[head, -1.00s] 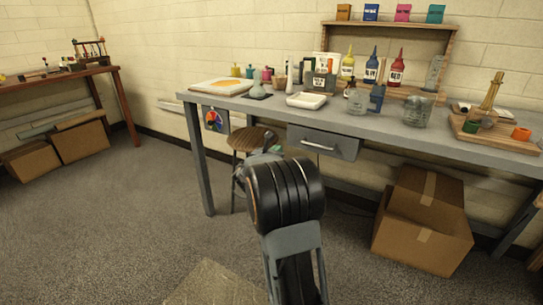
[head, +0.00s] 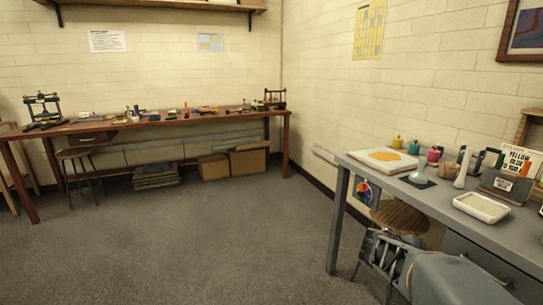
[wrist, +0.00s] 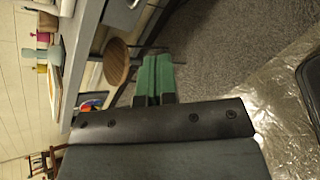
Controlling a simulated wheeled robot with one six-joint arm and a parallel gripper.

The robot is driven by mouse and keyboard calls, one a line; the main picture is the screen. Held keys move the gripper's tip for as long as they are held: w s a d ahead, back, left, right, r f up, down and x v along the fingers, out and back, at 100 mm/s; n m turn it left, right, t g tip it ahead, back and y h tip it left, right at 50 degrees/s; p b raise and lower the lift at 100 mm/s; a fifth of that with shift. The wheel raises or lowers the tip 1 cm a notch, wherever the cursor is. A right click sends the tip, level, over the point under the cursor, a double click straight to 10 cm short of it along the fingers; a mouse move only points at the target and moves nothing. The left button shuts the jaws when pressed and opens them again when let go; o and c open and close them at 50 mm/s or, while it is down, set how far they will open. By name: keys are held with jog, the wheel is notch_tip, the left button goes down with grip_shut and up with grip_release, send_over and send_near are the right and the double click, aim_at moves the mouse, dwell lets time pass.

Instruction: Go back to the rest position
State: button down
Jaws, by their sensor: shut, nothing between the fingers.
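My gripper (wrist: 155,78) shows in the wrist view as two green fingers lying side by side. It is shut with nothing between the fingers. It is in the air near the grey bench (wrist: 84,45), with a round stool (wrist: 117,62) beyond the fingertips.
The grey bench (head: 416,191) carries a white tray (head: 482,208), a board with an orange patch (head: 385,158) and several jars. The stool (head: 400,216) stands under it. A wooden bench (head: 170,121) with cardboard boxes (head: 248,162) below lines the far wall. The floor (head: 220,235) between is clear.

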jog(key=s+a+r+m+y+p, duration=0.5)
jog(key=a+r+p, duration=0.3)
jog(key=a, duration=0.2)
jog(key=s+a+r+m+t+y+p, duration=0.1)
jog(key=s+a+r+m+y+p, duration=0.5)
jog(key=a, duration=0.5)
notch_tip(320, 180, up, 2)
jog(key=p, duration=0.3)
jog(key=shift+a+m+y, duration=0.2)
jog(key=shift+m+y, duration=0.2)
jog(key=shift+r, duration=0.1)
